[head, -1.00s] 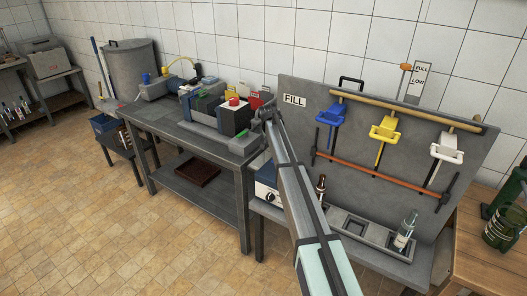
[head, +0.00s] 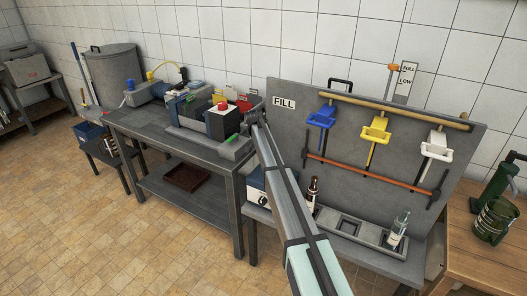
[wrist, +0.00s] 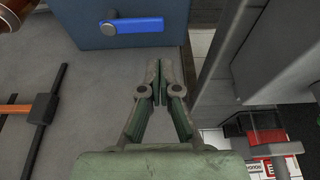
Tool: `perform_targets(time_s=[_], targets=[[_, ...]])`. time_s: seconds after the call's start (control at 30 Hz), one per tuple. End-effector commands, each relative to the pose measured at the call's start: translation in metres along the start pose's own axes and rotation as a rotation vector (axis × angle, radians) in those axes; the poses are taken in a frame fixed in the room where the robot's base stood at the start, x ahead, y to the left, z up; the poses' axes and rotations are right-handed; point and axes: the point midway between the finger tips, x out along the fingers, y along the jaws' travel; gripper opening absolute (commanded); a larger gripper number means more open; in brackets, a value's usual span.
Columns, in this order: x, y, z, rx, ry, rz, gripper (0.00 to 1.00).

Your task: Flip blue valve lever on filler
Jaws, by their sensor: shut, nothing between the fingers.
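A bright blue lever (wrist: 132,26) with a round grey pivot lies crosswise on a dark blue box (wrist: 95,32) in the wrist view. In the head view, a box (head: 256,187) with a dark dial stands below the left of the grey filler panel (head: 290,150), partly behind my arm. My gripper (wrist: 160,65) has its fingers close together and empty, pointing toward the box, apart from the lever. In the head view my gripper (head: 254,108) is by the panel's left edge. A blue bracket (head: 321,117) hangs on the panel.
Yellow (head: 375,130) and white (head: 437,146) brackets hang beside the blue one, above an orange rod (head: 372,172). A brown bottle (head: 312,192) and a clear bottle (head: 398,232) stand in the tray below. A red-buttoned box (head: 222,121) is on the left bench.

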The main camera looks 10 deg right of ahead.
Motion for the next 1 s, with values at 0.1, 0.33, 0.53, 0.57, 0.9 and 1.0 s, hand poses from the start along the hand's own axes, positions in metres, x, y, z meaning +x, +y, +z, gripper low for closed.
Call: perform_targets(time_s=[0.1,0.33,0.53,0.57,0.9,1.0], targets=[[0.019,0.000,-0.001,0.000,-0.002,0.002,0.00],[0.056,0.000,-0.001,0.001,-0.002,0.002,0.00],[0.075,0.000,-0.001,0.000,-0.001,0.001,0.00],[0.076,0.000,-0.001,0.000,-0.001,0.001,0.00],[0.079,0.000,0.000,0.000,0.000,0.000,0.00],[0.079,-0.001,0.001,-0.002,0.000,-0.001,0.00]])
